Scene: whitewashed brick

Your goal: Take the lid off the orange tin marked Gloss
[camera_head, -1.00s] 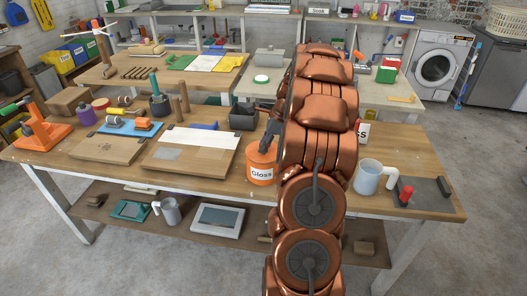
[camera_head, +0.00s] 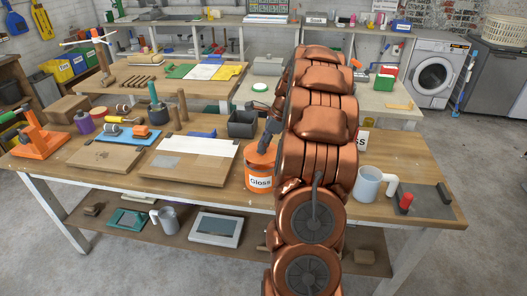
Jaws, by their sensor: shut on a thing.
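The orange tin (camera_head: 259,177) with a white "Gloss" label stands upright near the front edge of the wooden workbench. My gripper (camera_head: 266,149) is at the tin's top, on its right side, and only its dark part shows beside my copper arm. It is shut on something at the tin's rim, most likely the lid.
A white board (camera_head: 199,147) and a dark open box (camera_head: 243,124) lie left of the tin.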

